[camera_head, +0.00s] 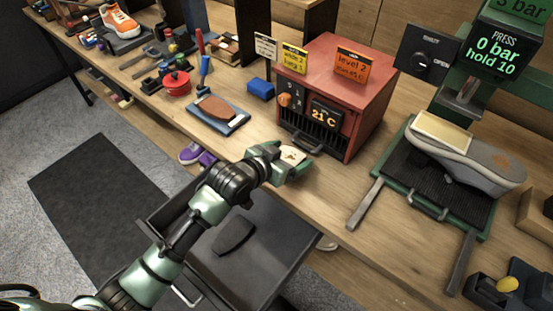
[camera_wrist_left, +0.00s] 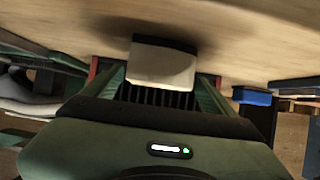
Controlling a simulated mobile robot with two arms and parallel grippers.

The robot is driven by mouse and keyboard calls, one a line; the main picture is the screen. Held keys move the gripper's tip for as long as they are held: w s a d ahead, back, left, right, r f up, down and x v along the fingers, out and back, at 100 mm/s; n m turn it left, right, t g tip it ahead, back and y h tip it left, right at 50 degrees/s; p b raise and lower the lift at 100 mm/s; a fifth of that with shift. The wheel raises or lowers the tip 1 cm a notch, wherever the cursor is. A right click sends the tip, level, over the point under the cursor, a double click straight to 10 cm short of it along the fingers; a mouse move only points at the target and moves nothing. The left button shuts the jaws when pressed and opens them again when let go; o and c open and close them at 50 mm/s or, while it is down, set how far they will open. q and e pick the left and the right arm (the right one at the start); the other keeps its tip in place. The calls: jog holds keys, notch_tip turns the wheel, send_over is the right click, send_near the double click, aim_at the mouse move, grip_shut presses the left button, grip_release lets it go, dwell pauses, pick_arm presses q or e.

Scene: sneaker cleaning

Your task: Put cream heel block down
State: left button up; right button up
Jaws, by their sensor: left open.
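The cream heel block (camera_head: 292,154) is at the front edge of the workbench (camera_head: 345,205), just in front of the red heater box (camera_head: 335,100). My left gripper (camera_head: 294,161) is open around it. In the left wrist view the block (camera_wrist_left: 163,65) lies between the two spread fingers of my left gripper (camera_wrist_left: 163,88), with a dark shadow on the wood beside it. Whether its underside rests fully on the bench is hard to tell. My right gripper is not in view.
A blue block (camera_head: 261,88), a blue tray (camera_head: 236,124) and a red pot (camera_head: 177,84) are to the left. A dark open drawer (camera_head: 270,235) juts out below the bench edge.

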pick_arm(q)
jog(key=v, duration=0.9)
jog(key=shift+s+a+r, duration=0.1)
jog(key=shift+s+r, duration=0.05)
